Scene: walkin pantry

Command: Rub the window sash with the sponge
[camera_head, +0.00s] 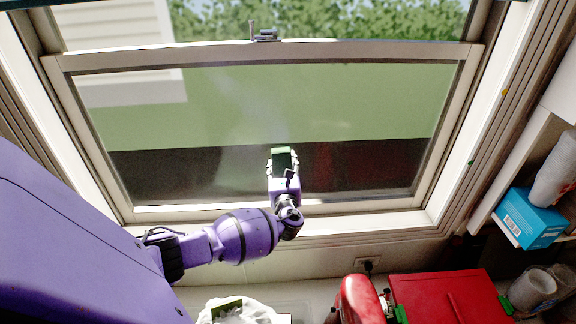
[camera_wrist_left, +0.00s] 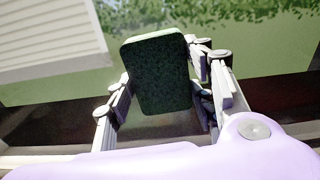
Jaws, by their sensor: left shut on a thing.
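The window sash (camera_head: 300,207) fills the middle of the head view, with its glass inside a pale frame. My purple left arm reaches in from the left, and my left gripper (camera_head: 282,168) is in front of the lower glass, just above the bottom rail. It is shut on the sponge (camera_head: 283,161), which is dark green. In the left wrist view the sponge (camera_wrist_left: 158,75) stands upright between the two fingers. I cannot tell whether the sponge touches the glass. My right gripper is not in view.
A red toolbox-like case (camera_head: 450,297) and a red rounded object (camera_head: 360,300) stand below the sill. A white bag (camera_head: 240,311) is at the bottom. At the right, a shelf holds a blue box (camera_head: 530,218) and cups (camera_head: 555,172). A latch (camera_head: 266,37) sits on the sash's top rail.

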